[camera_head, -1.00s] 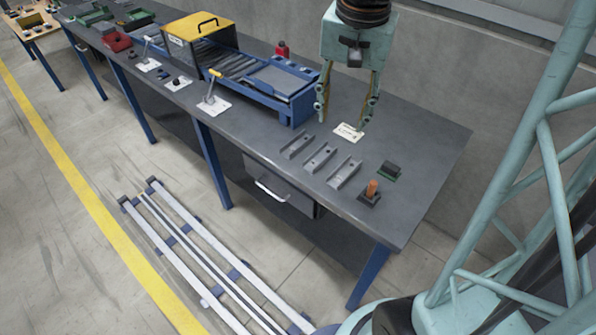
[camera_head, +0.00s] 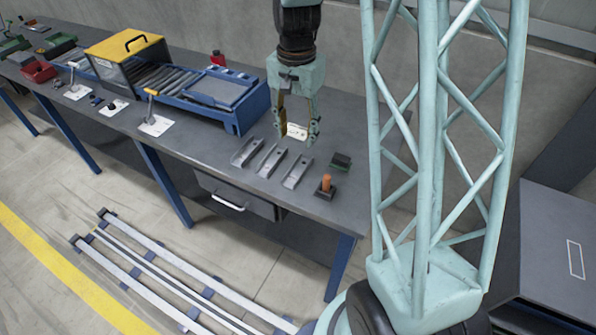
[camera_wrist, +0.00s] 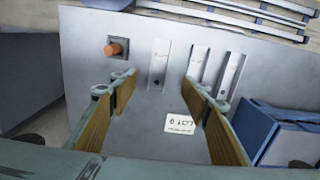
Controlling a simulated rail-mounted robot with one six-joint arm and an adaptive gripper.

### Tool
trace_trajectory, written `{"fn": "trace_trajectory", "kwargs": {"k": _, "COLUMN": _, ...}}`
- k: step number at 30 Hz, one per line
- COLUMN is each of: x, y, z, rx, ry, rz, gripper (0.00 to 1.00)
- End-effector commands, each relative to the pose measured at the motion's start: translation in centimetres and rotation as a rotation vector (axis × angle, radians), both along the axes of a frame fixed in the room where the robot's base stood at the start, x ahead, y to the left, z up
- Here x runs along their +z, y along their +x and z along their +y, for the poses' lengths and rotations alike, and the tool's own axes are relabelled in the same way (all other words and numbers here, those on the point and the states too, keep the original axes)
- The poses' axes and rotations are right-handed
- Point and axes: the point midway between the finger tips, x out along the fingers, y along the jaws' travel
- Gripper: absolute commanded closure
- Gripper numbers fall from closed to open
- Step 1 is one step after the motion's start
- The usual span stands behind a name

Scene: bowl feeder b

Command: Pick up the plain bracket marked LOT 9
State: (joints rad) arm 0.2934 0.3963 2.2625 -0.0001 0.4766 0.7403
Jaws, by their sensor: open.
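Three grey channel-shaped brackets lie side by side on the dark bench: the left one (camera_head: 246,152), the middle one (camera_head: 271,160) and the right one (camera_head: 297,172). In the wrist view their order is reversed, with the right one (camera_wrist: 159,65) lying ahead between my fingertips. A white card (camera_wrist: 180,124) reading LOT 9, upside down, lies flat on the bench beyond the brackets in the head view. I cannot read any mark on the brackets themselves. My gripper (camera_head: 297,139) is open and empty above the bench, by the card; it also shows in the wrist view (camera_wrist: 158,88).
An orange peg on a dark base (camera_head: 325,187) and a dark green-edged block (camera_head: 341,161) sit right of the brackets. A blue roller conveyor (camera_head: 215,98) with a yellow-topped box (camera_head: 125,55) stands left.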

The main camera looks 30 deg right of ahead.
Motion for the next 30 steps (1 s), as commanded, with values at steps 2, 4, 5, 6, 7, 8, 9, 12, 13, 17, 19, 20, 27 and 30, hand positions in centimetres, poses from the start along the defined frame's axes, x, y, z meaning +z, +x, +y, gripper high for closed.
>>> {"fn": "trace_trajectory", "kwargs": {"k": 2, "x": -0.5, "y": 0.1, "z": -0.2, "rx": -0.01, "ry": 0.001, "rz": 0.004, "gripper": 0.57}}
{"fn": "trace_trajectory", "kwargs": {"k": 4, "x": -0.8, "y": 0.2, "z": -0.3, "rx": -0.016, "ry": 0.001, "rz": 0.005, "gripper": 0.57}}
{"fn": "trace_trajectory", "kwargs": {"k": 5, "x": -0.8, "y": 0.2, "z": -0.3, "rx": -0.018, "ry": 0.001, "rz": 0.005, "gripper": 0.57}}
{"fn": "trace_trajectory", "kwargs": {"k": 6, "x": -0.9, "y": 0.2, "z": -0.4, "rx": -0.019, "ry": 0.001, "rz": 0.005, "gripper": 0.57}}
{"fn": "trace_trajectory", "kwargs": {"k": 7, "x": -0.9, "y": 0.2, "z": -0.4, "rx": -0.02, "ry": 0.001, "rz": 0.005, "gripper": 0.57}}
{"fn": "trace_trajectory", "kwargs": {"k": 8, "x": -0.9, "y": 0.2, "z": -0.4, "rx": -0.02, "ry": 0.001, "rz": 0.005, "gripper": 0.57}}
{"fn": "trace_trajectory", "kwargs": {"k": 9, "x": -0.9, "y": 0.2, "z": -0.4, "rx": -0.02, "ry": 0.001, "rz": 0.005, "gripper": 0.57}}
{"fn": "trace_trajectory", "kwargs": {"k": 12, "x": -0.9, "y": 0.2, "z": -0.4, "rx": -0.02, "ry": 0.001, "rz": 0.005, "gripper": 0.57}}
{"fn": "trace_trajectory", "kwargs": {"k": 13, "x": -0.9, "y": 0.2, "z": -0.4, "rx": -0.02, "ry": 0.001, "rz": 0.005, "gripper": 0.57}}
{"fn": "trace_trajectory", "kwargs": {"k": 17, "x": -0.9, "y": 0.2, "z": -0.4, "rx": -0.019, "ry": 0.001, "rz": 0.005, "gripper": 0.57}}
{"fn": "trace_trajectory", "kwargs": {"k": 19, "x": -1.1, "y": 0.2, "z": -0.4, "rx": -0.019, "ry": 0.002, "rz": 0.006, "gripper": 0.57}}
{"fn": "trace_trajectory", "kwargs": {"k": 20, "x": -1.2, "y": 0.2, "z": -0.4, "rx": -0.019, "ry": 0.002, "rz": 0.006, "gripper": 0.57}}
{"fn": "trace_trajectory", "kwargs": {"k": 27, "x": -3.1, "y": 0.2, "z": -0.3, "rx": -0.019, "ry": 0.002, "rz": 0.008, "gripper": 0.57}}
{"fn": "trace_trajectory", "kwargs": {"k": 30, "x": -4.1, "y": 0.1, "z": -0.3, "rx": -0.019, "ry": 0.002, "rz": 0.008, "gripper": 0.57}}
